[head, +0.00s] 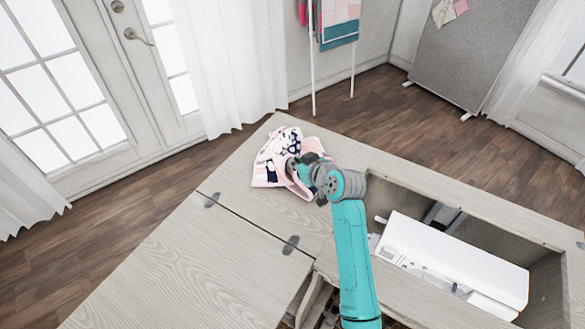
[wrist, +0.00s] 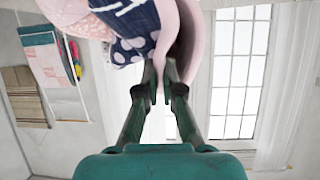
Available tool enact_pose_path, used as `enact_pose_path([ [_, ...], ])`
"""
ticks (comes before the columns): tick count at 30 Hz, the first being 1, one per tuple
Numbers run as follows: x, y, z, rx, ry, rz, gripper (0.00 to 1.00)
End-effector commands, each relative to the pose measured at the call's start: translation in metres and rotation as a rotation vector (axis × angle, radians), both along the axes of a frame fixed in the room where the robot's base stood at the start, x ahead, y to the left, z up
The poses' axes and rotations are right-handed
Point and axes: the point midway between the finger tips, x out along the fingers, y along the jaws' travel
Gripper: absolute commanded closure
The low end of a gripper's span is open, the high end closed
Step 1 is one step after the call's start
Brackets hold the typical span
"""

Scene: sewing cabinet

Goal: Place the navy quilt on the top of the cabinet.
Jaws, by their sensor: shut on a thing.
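The quilt (head: 272,163), pink and white with navy patches, is bunched up over the far left part of the pale wooden cabinet top (head: 265,213). It appears to rest on it. My gripper (head: 302,172) is at the quilt's right side, low over the top, and is shut on a fold of it. The wrist view looks upside down. There the quilt (wrist: 135,28) fills the upper middle, and a pink fold hangs at the fingertips (wrist: 164,88). The exact pinch is partly hidden by the fingers.
Right of the quilt, an open well in the cabinet holds a white sewing machine (head: 450,265). A hinged leaf (head: 160,265) extends toward the front left and is bare. Behind stands a rack with hanging quilts (head: 338,25). White curtains (head: 235,65) hang beyond the cabinet.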

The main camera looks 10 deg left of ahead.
Motion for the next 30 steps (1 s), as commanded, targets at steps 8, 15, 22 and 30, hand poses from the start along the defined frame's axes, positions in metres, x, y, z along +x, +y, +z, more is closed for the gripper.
enact_pose_path([
  [8, 0.000, 0.000, -0.039, 0.000, 0.001, 0.000, 1.00],
  [15, 0.000, 0.000, -0.051, 0.000, 0.000, 0.000, 1.00],
  [22, 0.000, 0.000, -0.052, 0.000, 0.000, 0.000, 1.00],
  [30, 0.000, 0.000, -0.052, 0.000, 0.000, 0.000, 0.35],
])
